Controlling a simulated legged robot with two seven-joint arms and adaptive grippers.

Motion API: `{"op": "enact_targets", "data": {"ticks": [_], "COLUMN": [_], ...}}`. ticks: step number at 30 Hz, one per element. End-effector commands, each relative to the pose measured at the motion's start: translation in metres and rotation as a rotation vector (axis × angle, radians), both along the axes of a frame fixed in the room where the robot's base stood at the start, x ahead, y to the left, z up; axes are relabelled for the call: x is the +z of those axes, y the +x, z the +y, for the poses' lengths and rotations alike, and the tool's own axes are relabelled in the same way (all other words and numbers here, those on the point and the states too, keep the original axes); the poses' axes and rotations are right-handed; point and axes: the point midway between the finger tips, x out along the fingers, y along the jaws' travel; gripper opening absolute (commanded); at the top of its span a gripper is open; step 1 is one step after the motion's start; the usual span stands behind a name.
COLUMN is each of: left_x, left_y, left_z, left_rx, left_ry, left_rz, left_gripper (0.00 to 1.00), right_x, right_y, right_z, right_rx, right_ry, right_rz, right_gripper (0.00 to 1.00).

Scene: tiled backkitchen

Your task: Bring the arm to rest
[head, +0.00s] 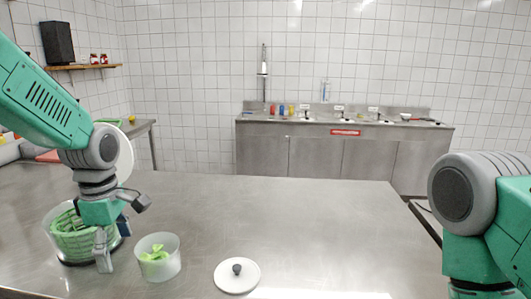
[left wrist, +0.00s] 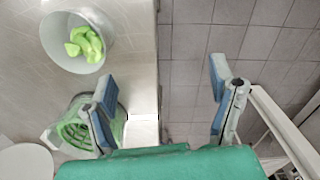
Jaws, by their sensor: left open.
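My left gripper (head: 113,238) is open and empty. It hangs low over the steel table at the left, in front of a clear bowl with a green slotted basket (head: 72,240) and partly hiding it. In the left wrist view its two blue-padded fingers (left wrist: 162,84) stand wide apart with nothing between them, beside the table edge. My right arm shows at the right edge of the head view; its gripper is out of the picture.
A translucent container (head: 158,270) with green pieces stands right of the left gripper. A white lid with a dark knob (head: 237,276) lies further right. The table (head: 290,215) is clear in the middle and right. Steel sink cabinets (head: 315,155) line the back wall.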

Motion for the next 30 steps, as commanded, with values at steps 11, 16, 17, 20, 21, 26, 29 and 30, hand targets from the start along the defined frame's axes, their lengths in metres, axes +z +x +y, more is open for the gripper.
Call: {"op": "enact_targets", "data": {"ticks": [11,16,17,20,21,26,29,30], "left_x": [-0.098,-0.164,-0.178,-0.227,-0.245,-0.287,-0.298,-0.300], "left_y": [-0.032,-0.070,-0.080,-0.127,-0.149,-0.227,-0.268,-0.283], "left_z": [-0.003,-0.003,-0.004,-0.009,-0.011,-0.015,-0.015,-0.015], "left_rx": [-0.298,-0.524,-0.576,-0.793,-0.889,-1.225,-1.396,-1.459], "left_ry": [-0.024,-0.040,-0.043,-0.048,-0.048,-0.035,-0.024,-0.020], "left_rz": [0.003,0.001,0.002,0.001,0.000,-0.011,-0.010,-0.010], "left_gripper": [0.77,0.77,0.77,0.77,0.77,0.77,0.77,0.77], "right_x": [0.000,0.000,0.000,0.000,0.000,0.000,0.000,0.000], "right_y": [0.001,0.000,0.000,0.000,0.000,0.000,0.000,0.000], "right_z": [-0.001,-0.001,0.000,0.000,0.000,0.000,0.000,0.000], "right_rx": [-0.002,-0.002,-0.001,-0.001,-0.001,-0.001,-0.001,-0.001], "right_ry": [-0.001,-0.001,-0.001,0.000,0.000,0.000,-0.001,-0.001], "right_rz": [-0.001,0.000,0.000,-0.001,-0.001,-0.001,-0.001,-0.001], "right_gripper": [0.40,0.40,0.40,0.40,0.40,0.40,0.40,0.40]}}
